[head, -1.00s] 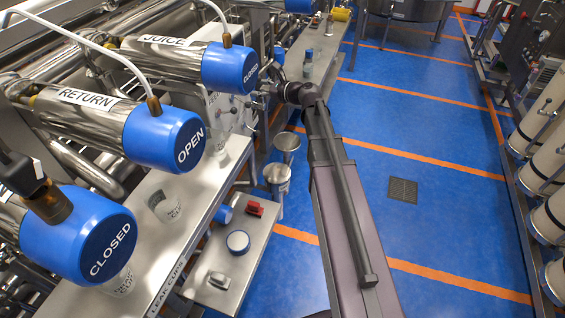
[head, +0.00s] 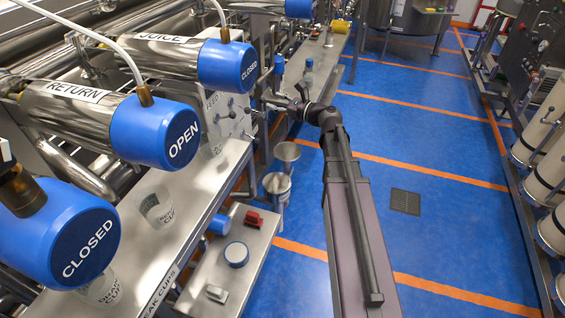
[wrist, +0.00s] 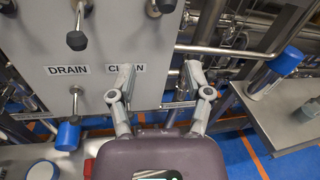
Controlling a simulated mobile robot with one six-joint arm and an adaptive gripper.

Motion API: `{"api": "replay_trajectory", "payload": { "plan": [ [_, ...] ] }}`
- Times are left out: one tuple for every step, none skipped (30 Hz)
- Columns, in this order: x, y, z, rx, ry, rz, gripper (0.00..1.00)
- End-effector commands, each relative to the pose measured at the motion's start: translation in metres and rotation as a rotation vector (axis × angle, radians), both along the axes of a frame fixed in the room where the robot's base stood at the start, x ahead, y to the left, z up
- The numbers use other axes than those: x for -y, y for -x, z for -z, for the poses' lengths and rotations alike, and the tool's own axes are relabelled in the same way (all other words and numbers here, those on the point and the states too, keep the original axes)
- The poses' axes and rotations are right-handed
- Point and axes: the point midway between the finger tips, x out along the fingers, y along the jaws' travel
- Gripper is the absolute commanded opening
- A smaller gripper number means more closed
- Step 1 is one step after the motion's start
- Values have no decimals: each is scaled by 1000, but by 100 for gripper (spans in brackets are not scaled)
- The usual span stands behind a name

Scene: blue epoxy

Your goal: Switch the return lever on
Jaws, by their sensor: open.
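A pale lever panel stands beside the pipes in the head view (head: 226,108), with dark-knobbed levers. In the wrist view the panel (wrist: 110,35) carries DRAIN and CLEAN labels. A lever (wrist: 76,40) hangs above DRAIN and another (wrist: 75,92) sits below it. A further knob (wrist: 166,6) is at the top edge. No panel label reading RETURN is visible, so I cannot tell which lever is the return one. The RETURN cylinder's blue cap (head: 156,132) reads OPEN. My gripper (wrist: 158,82) is open and empty, its left finger overlapping the panel's lower right part.
Blue caps reading CLOSED are on the JUICE cylinder (head: 227,66) and the nearest cylinder (head: 65,235). A steel bench (head: 175,225) with clear cups runs below. A small table (head: 225,265) holds a red item. Blue floor (head: 430,165) is open to the right.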

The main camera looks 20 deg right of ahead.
Motion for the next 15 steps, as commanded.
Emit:
{"api": "replay_trajectory", "payload": {
  "plan": [
    [5, 7, 0, 0, 0, 2, 64],
    [8, 10, 0, 0, 0, 3, 64],
    [12, 15, 0, 0, 0, 2, 64],
    [15, 18, 0, 0, 0, 2, 64],
    [17, 20, 0, 0, 0, 2, 64],
    [21, 24, 0, 0, 0, 2, 64],
    [24, 27, 0, 0, 0, 3, 64],
    [27, 30, 0, 0, 0, 2, 64],
    [30, 34, 0, -1, 1, 1, 64],
    [32, 36, 0, -1, 1, 1, 64],
    [34, 38, 0, 0, 0, 2, 64],
    [37, 41, 0, 0, 0, 2, 64],
    [40, 44, 0, 0, 0, 2, 64],
    [41, 46, 0, -1, 1, 1, 64],
    [44, 49, 0, -1, 1, 1, 64]
  ]
}}
